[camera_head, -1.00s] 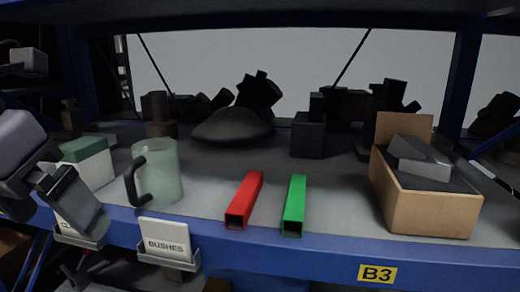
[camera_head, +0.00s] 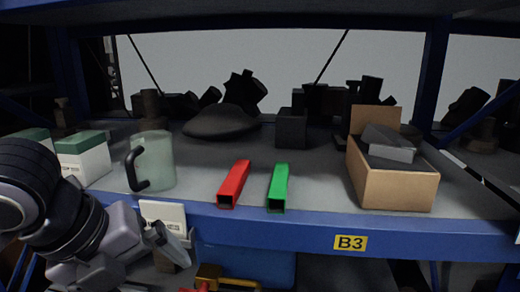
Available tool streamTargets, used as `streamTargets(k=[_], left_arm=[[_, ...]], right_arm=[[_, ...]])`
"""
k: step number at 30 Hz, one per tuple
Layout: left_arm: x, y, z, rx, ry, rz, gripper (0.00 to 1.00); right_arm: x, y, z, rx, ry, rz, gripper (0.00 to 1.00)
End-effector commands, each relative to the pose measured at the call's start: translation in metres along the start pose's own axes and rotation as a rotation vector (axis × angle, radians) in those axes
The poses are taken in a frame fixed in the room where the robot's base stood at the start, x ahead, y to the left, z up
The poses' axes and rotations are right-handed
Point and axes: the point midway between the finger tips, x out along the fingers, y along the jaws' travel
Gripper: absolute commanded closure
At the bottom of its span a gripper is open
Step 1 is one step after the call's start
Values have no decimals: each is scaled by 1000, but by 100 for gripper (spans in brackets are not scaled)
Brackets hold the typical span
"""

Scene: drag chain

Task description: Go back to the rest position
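My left arm comes in from the left, and its gripper (camera_head: 168,243) is low in front of the shelf's blue front edge. It partly covers the white label card (camera_head: 165,213) in its holder. The fingers are small and dark here, and I cannot tell whether they are open or shut. I see nothing clearly held in them. My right gripper is not in view. On the shelf (camera_head: 325,185) a red square tube (camera_head: 234,184) and a green square tube (camera_head: 278,187) lie side by side, apart from my gripper.
A pale mug (camera_head: 157,160) with a black handle and green-lidded white boxes (camera_head: 84,158) stand at left. An open cardboard box (camera_head: 395,188) with a grey block (camera_head: 388,146) stands at right. Dark parts line the back. Below the shelf are a blue bin (camera_head: 245,262) and a yellow-and-red item (camera_head: 225,280).

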Motion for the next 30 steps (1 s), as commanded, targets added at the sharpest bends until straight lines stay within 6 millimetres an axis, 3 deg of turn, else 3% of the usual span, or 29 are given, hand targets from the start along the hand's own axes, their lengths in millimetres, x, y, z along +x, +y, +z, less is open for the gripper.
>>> streamTargets(k=[1, 6, 17, 23, 30], left_arm=[[15, 0, -7, -71, 23, -18, 0], [52, 2, -21, -339, 61, -79, 0], [118, 29, -52, -994, 122, -136, 0], [148, 63, -71, -1392, 111, -121, 0], [175, 124, -99, -1874, 11, -58, 0]], right_arm=[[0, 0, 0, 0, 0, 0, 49], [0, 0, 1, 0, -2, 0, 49], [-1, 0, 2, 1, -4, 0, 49], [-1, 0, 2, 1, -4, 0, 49], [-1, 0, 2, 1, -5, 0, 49]])
